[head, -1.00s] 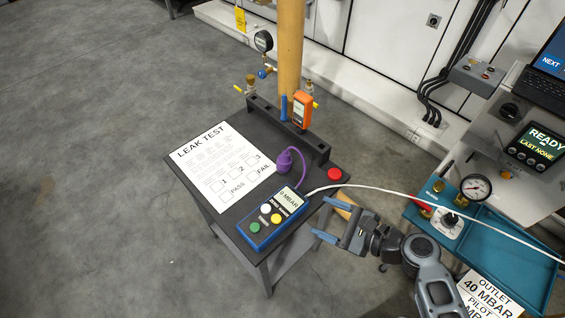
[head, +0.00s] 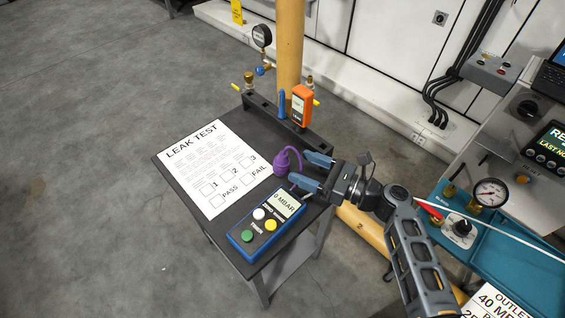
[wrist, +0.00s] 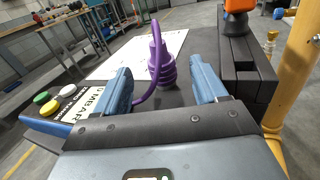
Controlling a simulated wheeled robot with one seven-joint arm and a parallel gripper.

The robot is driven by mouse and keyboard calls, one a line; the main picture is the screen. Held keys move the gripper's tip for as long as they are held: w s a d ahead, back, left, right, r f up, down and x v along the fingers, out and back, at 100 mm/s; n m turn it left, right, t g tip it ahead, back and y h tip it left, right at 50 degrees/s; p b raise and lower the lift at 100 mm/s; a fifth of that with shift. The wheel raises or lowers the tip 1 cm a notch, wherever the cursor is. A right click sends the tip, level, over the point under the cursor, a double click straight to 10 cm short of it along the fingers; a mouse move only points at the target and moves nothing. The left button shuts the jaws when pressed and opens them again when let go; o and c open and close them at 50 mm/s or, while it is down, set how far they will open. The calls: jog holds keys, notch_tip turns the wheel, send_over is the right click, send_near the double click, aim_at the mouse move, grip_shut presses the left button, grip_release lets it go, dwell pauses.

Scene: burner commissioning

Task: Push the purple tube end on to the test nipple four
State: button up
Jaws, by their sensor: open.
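The purple tube end (head: 282,162), a ribbed purple piece, stands on the dark table with its thin purple tube looping down beside it. In the wrist view the purple tube end (wrist: 160,65) stands upright, ahead of and between the two blue fingers. My gripper (head: 310,171) is open and empty, just right of the tube end in the head view. Its fingers also show in the wrist view (wrist: 165,84). Brass fittings (head: 249,80) sit at the back rack; I cannot tell which, if any, is test nipple four.
A blue meter (head: 268,222) reading 0 MBAR lies at the table's front. A leak test sheet (head: 212,165) lies to the left. An orange device (head: 302,105) stands by the dark rack (head: 270,115), near the yellow pipe (head: 290,45). The teal tray (head: 500,235) is at right.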

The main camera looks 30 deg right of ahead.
aim_at(287, 160)
jog(key=x, duration=0.4)
jog(key=shift+w+a, duration=0.15)
jog(key=shift+w, duration=0.05)
jog(key=c, duration=1.2)
